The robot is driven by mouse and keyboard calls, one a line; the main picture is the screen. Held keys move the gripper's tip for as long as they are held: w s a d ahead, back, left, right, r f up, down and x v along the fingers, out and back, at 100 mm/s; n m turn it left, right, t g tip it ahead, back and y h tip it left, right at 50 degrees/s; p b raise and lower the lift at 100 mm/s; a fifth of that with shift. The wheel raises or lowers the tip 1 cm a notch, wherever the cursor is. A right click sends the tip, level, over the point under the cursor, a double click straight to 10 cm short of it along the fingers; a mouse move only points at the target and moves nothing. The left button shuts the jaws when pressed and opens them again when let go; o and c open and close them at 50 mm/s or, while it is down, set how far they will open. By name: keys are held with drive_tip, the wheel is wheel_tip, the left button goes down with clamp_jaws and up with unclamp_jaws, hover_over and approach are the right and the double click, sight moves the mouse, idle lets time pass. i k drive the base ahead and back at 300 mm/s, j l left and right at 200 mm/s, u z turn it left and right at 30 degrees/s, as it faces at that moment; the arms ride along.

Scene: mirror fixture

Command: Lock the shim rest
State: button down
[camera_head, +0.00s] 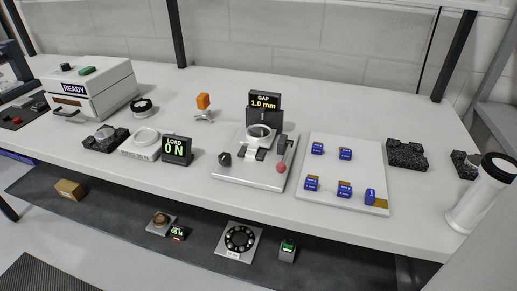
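The mirror fixture stands on a grey base plate (232,178) in the middle of the bench. It carries a round ring-like part (260,133), a black knob (224,159) at its left and a lever with a red ball (281,168) at its right. Which part is the shim rest, and whether it is locked, I cannot tell at this size. A gap display (264,101) behind it reads 1.0 mm. A white tray (335,198) to the right holds several small blue labelled pieces (345,189). My gripper is not in view.
A load display (177,149) reading 0 N and a white scale-like block (143,145) stand left of the fixture. A white box (90,88) reading READY is farther left. Dark speckled blocks (407,155) sit right of the tray. A lower shelf (120,218) holds several items.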

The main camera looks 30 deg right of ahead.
sight(225, 157)
drive_tip(key=j+z, duration=0.35)
drive_tip(key=k+j+z, duration=0.1)
drive_tip(key=j+z, duration=0.25)
drive_tip(key=k+j+z, duration=0.1)
drive_tip(key=j+z, duration=0.25)
drive_tip(key=i+l, duration=0.1)
drive_tip(key=i, duration=0.4)
